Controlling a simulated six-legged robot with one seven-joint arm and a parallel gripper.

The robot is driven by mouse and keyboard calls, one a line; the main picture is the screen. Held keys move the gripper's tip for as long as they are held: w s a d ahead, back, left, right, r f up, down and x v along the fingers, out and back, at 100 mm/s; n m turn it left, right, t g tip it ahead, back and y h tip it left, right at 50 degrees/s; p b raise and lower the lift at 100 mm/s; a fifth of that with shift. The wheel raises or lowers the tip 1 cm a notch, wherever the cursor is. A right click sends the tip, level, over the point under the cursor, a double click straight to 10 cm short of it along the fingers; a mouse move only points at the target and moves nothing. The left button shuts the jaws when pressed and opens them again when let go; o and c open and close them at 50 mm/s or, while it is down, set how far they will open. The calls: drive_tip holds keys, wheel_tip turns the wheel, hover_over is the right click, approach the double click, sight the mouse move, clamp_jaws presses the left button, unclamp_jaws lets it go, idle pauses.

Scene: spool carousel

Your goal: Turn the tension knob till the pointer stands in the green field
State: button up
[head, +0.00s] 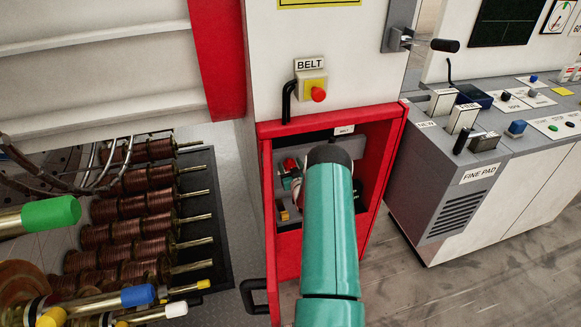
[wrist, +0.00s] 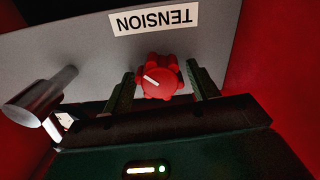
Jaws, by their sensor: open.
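The red tension knob (wrist: 160,77) shows in the wrist view, with a white mark on its face slanting to the upper left. It sits on a grey panel below a label reading TENSION (wrist: 156,19), upside down in this view. My gripper (wrist: 163,88) is open, with one dark finger on each side of the knob. I cannot tell whether the fingers touch it. In the head view my teal arm reaches into the red-framed recess (head: 265,190) and hides my gripper. I cannot make out a tension pointer or green field in either view.
In the wrist view a grey cylindrical handle (wrist: 35,103) juts from the panel at left, and red walls flank the recess. In the head view a BELT button (head: 318,94) sits above the recess, copper spools (head: 130,235) stand left, and a grey console (head: 440,200) stands right.

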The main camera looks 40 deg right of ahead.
drive_tip(key=c, duration=1)
drive_tip(key=shift+m, duration=0.4)
drive_tip(key=m, duration=0.5)
drive_tip(key=shift+d, duration=0.1)
drive_tip(key=m, duration=0.4)
drive_tip(key=shift+m, duration=0.4)
drive_tip(key=o, duration=1)
